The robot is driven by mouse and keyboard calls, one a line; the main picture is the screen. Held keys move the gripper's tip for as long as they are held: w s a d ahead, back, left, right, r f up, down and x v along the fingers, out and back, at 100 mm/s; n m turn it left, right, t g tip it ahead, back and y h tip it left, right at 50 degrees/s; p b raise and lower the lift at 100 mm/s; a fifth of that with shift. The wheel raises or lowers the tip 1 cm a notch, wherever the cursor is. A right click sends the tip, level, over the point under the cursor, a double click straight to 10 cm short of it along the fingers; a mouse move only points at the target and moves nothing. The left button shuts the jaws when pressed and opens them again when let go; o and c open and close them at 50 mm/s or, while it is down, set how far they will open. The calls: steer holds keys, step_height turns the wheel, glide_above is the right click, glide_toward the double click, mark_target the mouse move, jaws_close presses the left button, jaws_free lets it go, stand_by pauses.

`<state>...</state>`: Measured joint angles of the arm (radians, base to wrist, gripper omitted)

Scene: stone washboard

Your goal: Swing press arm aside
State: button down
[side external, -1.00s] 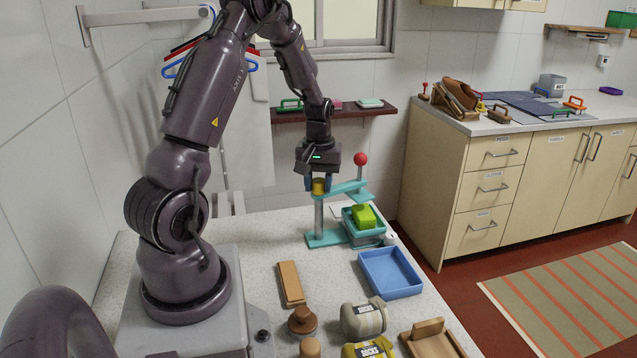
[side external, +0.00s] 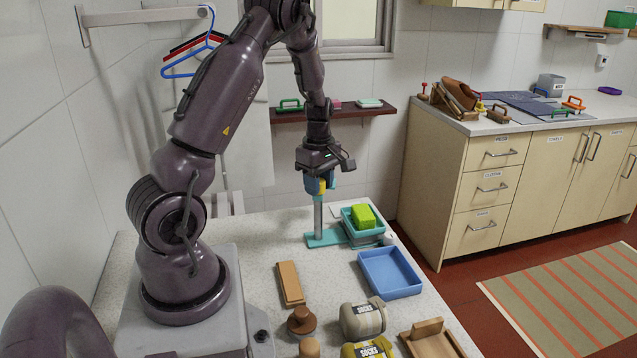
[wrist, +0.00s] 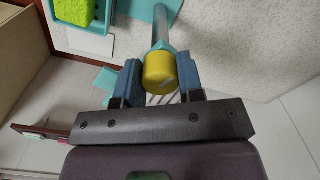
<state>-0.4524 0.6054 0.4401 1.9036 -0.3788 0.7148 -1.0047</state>
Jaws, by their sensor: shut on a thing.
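The press stands on the worktop with a teal base (side external: 325,238) and an upright grey post (side external: 318,215). A yellow hub (side external: 321,186) tops the post. My gripper (side external: 319,184) is shut on this hub, its blue fingers on either side. The wrist view shows the yellow hub (wrist: 159,72) between the two blue pads of my gripper (wrist: 160,78). Of the teal press arm, only small teal parts (wrist: 106,79) show beside the left finger. The red ball is hidden in both current views. A green block (side external: 363,215) sits in a teal tray (side external: 350,229) beside the post.
A blue tray (side external: 390,286) lies in front of the teal tray. A wooden bar (side external: 290,283), a brown round-knobbed tool (side external: 301,321) and sock bundles (side external: 364,320) lie nearer. A wall shelf (side external: 350,112) is behind. The worktop left of the bar is clear.

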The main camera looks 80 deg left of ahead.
steer(key=shift+n, duration=2)
steer(key=c, duration=0.7)
jaws_free()
steer(key=shift+c, duration=0.2)
steer(key=shift+r, duration=0.1)
step_height(320, 180, up, 13)
